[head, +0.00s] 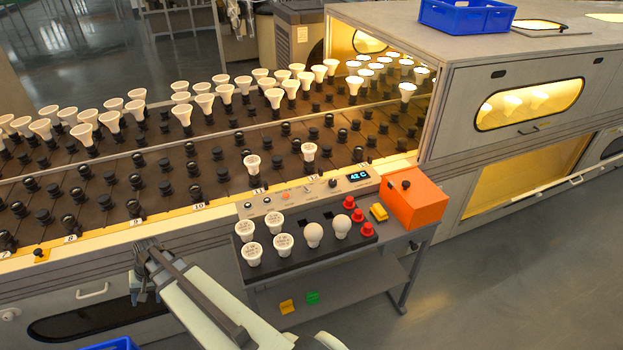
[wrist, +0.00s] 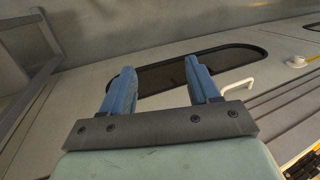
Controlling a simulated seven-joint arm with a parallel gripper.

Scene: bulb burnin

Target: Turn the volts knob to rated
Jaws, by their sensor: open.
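The control panel (head: 300,192) is a grey strip behind the bulb rack, with a display (head: 358,176) reading about "42 C". A larger black knob (head: 332,183) sits left of the display. Smaller knobs or buttons are further left, and an orange-red button or lamp (head: 286,195) is among them. The labels are too small to read, so I cannot tell which knob is volts or where it points. My gripper (head: 143,272) is left of the panel, in front of the machine's side, well apart from it. In the wrist view its blue fingers (wrist: 160,88) are open and empty, and no knob shows.
A black rack (head: 290,250) with white bulbs and red pieces stands before the panel. Behind is the conveyor (head: 220,165) with many sockets and bulbs. A handle (wrist: 238,87) shows on the machine's side.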

